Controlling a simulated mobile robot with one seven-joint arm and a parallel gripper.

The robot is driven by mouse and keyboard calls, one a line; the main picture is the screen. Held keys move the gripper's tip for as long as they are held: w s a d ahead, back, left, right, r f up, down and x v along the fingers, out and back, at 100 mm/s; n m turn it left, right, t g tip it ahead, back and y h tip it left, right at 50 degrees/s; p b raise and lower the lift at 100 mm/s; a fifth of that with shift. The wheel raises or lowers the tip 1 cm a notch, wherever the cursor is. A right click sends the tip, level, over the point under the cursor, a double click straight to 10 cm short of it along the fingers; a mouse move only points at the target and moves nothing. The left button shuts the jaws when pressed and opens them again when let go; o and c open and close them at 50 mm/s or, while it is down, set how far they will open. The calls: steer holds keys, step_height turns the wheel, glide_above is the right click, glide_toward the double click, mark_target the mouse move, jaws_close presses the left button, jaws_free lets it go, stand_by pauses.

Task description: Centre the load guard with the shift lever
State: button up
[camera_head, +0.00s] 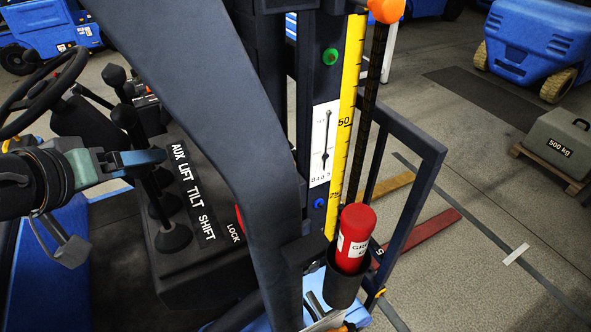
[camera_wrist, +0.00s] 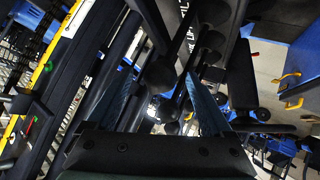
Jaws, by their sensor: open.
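The shift lever (camera_head: 157,200) is the nearest of a row of dark levers, with its round boot beside the word SHIFT. My gripper (camera_head: 150,166) is open, at the upper part of this lever. The head view does not clearly show whether the lever stands between the fingers. In the wrist view my gripper (camera_wrist: 157,95) shows two spread blue fingers, with dark levers and round knobs beyond them; which is the shift lever I cannot tell. The load guard (camera_head: 425,190) is a dark upright frame right of the mast, partly hidden by it.
A thick dark post (camera_head: 205,90) stands right of the lever panel (camera_head: 195,190). A red cylinder (camera_head: 355,235) sits in a holder by the yellow scale (camera_head: 345,130). Yellow and red forks (camera_head: 430,235) extend over the floor. A 500 kg weight (camera_head: 558,140) rests on a pallet.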

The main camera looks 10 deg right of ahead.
steer(key=p+v, duration=0.4)
steer(key=v, duration=0.5)
steer(key=shift+s+r, duration=0.2)
steer(key=shift+s, duration=0.1)
steer(key=shift+a, duration=0.15)
